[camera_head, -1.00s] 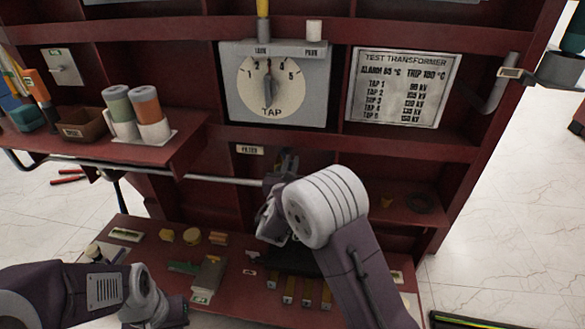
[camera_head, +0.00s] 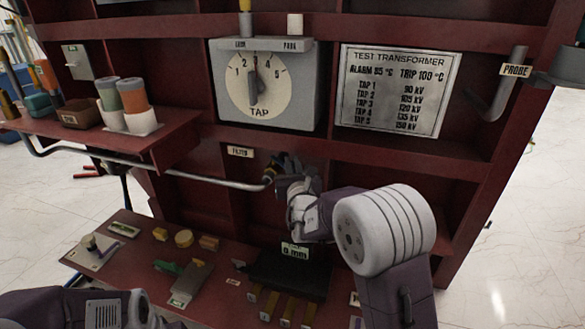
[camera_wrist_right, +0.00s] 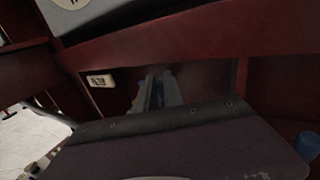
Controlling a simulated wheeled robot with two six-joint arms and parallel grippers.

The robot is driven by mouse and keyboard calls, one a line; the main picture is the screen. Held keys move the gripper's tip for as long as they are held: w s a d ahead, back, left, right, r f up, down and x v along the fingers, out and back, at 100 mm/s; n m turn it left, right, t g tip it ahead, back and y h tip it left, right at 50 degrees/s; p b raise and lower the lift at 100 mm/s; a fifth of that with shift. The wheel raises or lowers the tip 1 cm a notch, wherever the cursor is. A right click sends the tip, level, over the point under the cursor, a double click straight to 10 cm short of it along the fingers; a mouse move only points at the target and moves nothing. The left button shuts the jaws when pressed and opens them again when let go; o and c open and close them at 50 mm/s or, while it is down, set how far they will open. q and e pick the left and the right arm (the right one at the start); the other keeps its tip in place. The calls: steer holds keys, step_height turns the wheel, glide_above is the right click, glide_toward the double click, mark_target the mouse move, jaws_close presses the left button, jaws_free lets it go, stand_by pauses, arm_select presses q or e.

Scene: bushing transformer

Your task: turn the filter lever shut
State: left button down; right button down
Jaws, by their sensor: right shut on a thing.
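The FILTER label (camera_head: 240,152) is on the red frame below the tap dial, and it also shows in the wrist view (camera_wrist_right: 102,82). A grey pipe (camera_head: 215,181) runs from the left to a fitting with a bit of yellow (camera_head: 268,178) below the label. My right gripper (camera_head: 281,170) is at this fitting, its arm reaching in from the lower right. It is shut on the filter lever, which the fingers mostly hide. In the wrist view the gripper's fingers (camera_wrist_right: 155,92) point into the dark recess right of the label. My left arm shows at bottom left; its gripper is out of view.
The tap box (camera_head: 262,84) is above, with a transformer plate (camera_head: 396,90) to its right. A shelf (camera_head: 180,132) with two rolls juts out at left. Below my right wrist, a lower bench (camera_head: 215,245) holds a black block (camera_head: 285,272) and several small parts.

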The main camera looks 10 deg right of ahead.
steer(key=c, duration=1.5)
jaws_free()
steer(key=shift+s+a, duration=0.1)
steer(key=shift+s, duration=0.15)
steer(key=s+p, duration=0.1)
steer(key=s, duration=0.1)
steer(key=s+p, duration=0.1)
steer(key=s, duration=0.2)
steer(key=s+p, duration=0.1)
steer(key=s, duration=0.2)
steer(key=shift+s+a, duration=0.25)
steer(key=shift+a, duration=0.1)
